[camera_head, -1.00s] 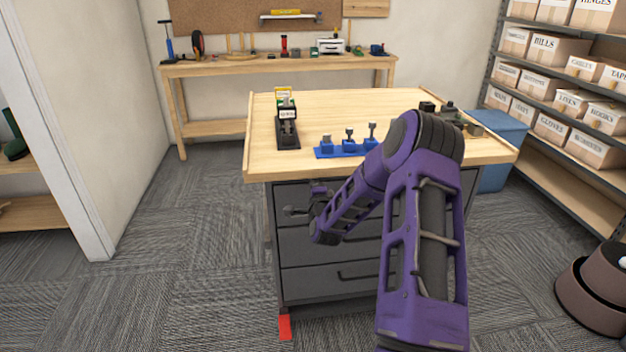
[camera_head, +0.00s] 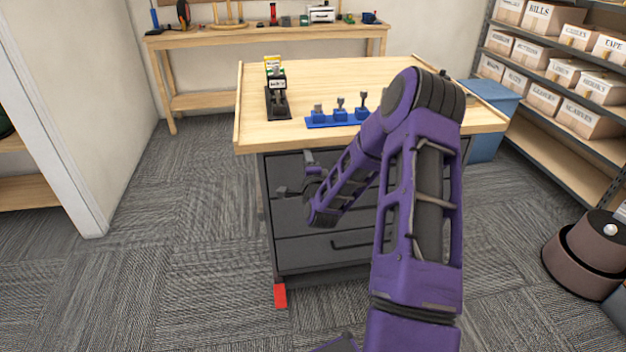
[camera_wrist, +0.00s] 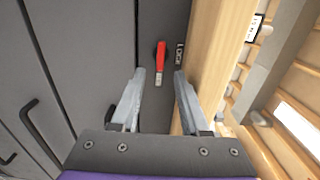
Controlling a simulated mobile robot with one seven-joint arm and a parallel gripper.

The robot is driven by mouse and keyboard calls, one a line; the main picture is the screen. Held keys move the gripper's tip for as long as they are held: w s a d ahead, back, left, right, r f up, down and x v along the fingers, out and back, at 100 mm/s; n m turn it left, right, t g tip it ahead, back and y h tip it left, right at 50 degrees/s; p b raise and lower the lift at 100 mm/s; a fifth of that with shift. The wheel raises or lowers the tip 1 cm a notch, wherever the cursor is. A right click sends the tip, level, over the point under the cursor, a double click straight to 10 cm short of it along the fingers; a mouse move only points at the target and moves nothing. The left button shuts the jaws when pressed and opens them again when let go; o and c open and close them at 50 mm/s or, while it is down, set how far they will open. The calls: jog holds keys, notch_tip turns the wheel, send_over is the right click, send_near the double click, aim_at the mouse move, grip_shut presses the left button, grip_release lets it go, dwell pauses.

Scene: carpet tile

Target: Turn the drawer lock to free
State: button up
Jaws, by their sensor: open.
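The drawer lock (camera_wrist: 160,62) shows in the wrist view as a red lever with a pale tip on the dark cabinet face, beside a small label (camera_wrist: 179,53) that seems to read LOCK. My gripper (camera_wrist: 166,74) is open, and the lever shows between its two fingertips, nearer the left one. I cannot tell whether a finger touches it. In the head view my gripper (camera_head: 296,176) is in front of the cabinet's upper left part, and the lock is hidden there. The dark drawer cabinet (camera_head: 310,252) stands under the wooden bench top.
Drawer handles (camera_wrist: 45,133) stick out from the cabinet front. A wooden bench leg or edge (camera_wrist: 225,60) is close to the right finger. A blue fixture (camera_head: 340,117) and a black device (camera_head: 277,102) stand on the bench top. Carpet left of the bench is clear.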

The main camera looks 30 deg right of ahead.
jog(key=v, duration=1.3)
